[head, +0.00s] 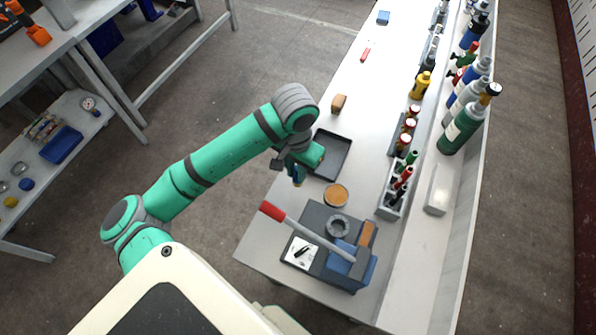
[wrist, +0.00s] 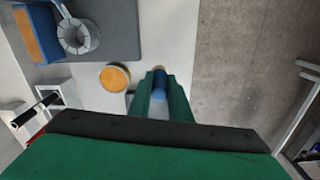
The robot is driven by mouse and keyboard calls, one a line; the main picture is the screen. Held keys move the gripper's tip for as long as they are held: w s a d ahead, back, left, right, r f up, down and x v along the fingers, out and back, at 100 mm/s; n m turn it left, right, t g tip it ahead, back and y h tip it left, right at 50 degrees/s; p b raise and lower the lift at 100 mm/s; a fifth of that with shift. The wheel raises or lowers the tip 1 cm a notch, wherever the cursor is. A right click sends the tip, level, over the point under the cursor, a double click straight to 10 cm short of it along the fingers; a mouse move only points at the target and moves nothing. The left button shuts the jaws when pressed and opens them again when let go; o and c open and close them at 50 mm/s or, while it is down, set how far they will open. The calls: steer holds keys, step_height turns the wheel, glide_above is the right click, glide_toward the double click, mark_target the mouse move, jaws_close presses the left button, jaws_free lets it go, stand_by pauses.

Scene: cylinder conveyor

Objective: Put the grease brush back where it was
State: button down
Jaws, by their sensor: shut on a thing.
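The grease brush (head: 298,174) is held in my gripper (head: 297,179), over the left edge of the long bench. In the wrist view, my gripper's green fingers (wrist: 160,88) are shut on its blue handle (wrist: 160,85), which has a tan end. The bristles are hidden or too small to make out. A round tin with orange-brown contents (head: 336,194) stands on the bench right of and below my gripper. It also shows left of the fingers in the wrist view (wrist: 115,77). I cannot tell whether the brush touches anything.
A dark tray (head: 346,158) lies beyond my gripper. A grey-blue device with a red-handled lever (head: 318,240) stands nearer. A rack with red and green handles (head: 388,208) and gas cylinders (head: 463,125) line the right side.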

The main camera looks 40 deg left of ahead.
steer(key=w+f, duration=0.1)
steer(key=f, duration=0.1)
steer(key=w+a+f, duration=0.1)
steer(key=f, duration=0.2)
steer(key=w+a+f, duration=0.1)
steer(key=f, duration=0.1)
steer(key=shift+w+f, duration=0.2)
steer(key=shift+f, duration=0.05)
steer(key=shift+w, duration=0.15)
steer(key=shift+f, duration=0.15)
steer(key=c, duration=1.6)
jaws_free()
steer(key=shift+s+a, duration=0.15)
steer(key=shift+s, duration=0.05)
steer(key=shift+c, duration=0.2)
steer(key=shift+d, duration=0.25)
step_height(320, 180, up, 12)
steer(key=shift+r, duration=0.2)
steer(key=shift+w, duration=0.1)
